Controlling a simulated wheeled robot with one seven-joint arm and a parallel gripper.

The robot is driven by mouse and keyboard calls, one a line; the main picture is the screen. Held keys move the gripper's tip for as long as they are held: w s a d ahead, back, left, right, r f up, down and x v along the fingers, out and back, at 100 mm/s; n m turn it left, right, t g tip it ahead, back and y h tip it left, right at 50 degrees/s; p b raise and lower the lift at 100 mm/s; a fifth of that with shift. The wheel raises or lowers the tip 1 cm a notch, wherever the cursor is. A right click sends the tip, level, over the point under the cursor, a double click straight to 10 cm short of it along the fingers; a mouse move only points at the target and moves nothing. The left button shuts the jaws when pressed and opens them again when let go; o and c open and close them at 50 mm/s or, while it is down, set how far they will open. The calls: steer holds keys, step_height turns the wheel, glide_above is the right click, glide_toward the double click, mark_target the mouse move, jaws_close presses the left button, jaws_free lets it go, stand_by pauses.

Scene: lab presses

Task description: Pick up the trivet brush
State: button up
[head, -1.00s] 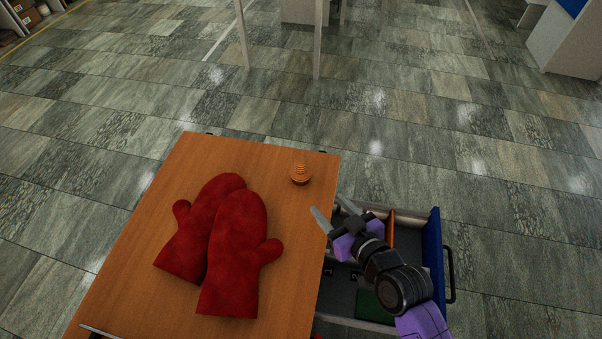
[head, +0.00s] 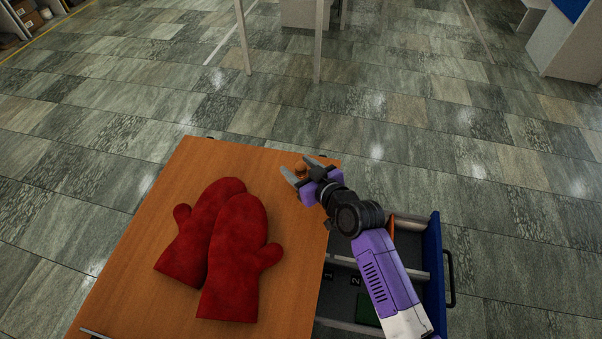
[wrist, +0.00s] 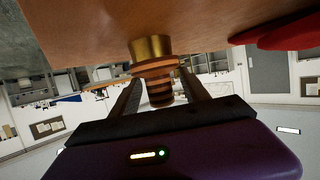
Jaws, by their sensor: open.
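The small ringed, orange-brown object that I take to be the trivet brush (head: 301,172) stands upright near the far right corner of the wooden table. In the wrist view, where the table appears at the top, the brush (wrist: 153,67) shows a gold-coloured base and dark and orange bands. My gripper (head: 297,168) is open at the brush, with one finger to each side. In the wrist view my gripper (wrist: 161,88) has the banded part between its fingers. Whether either finger touches it, I cannot tell. My gripper partly hides the brush in the head view.
Two red oven mitts (head: 235,255) lie overlapping on the wooden table (head: 160,225), left of the brush. An open drawer with a blue front (head: 436,275) and numbered compartments sticks out at the table's right side. Bare tabletop lies between the mitts and the brush.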

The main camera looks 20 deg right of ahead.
steer(key=shift+x, duration=0.9)
jaws_close()
